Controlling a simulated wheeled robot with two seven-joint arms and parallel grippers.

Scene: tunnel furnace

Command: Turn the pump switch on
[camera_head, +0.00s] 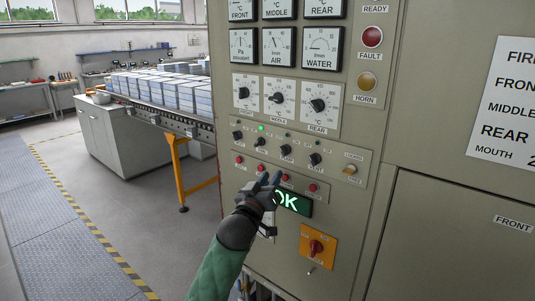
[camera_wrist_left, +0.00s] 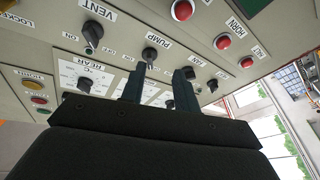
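The pump switch (camera_head: 286,150) is a black rotary knob in a row of several on the grey control panel, between the fan and vent (camera_head: 315,159) knobs. The pump switch also shows in the left wrist view (camera_wrist_left: 149,54), with its PUMP label, upside down. My left gripper (camera_head: 270,179) is in front of the panel, over the row of red buttons and below the pump switch in the head view. Its two dark fingers are apart and empty, and in the left wrist view the knob shows beyond the gap between them (camera_wrist_left: 159,88). I cannot tell any contact. My right gripper is not in view.
Red buttons (camera_head: 312,187) and a green OK display (camera_head: 294,202) lie below the knobs. An orange plate with a red rotary switch (camera_head: 316,246) is lower. A green lamp (camera_head: 261,128) glows above the fan knob. A conveyor with blocks (camera_head: 165,87) stands left.

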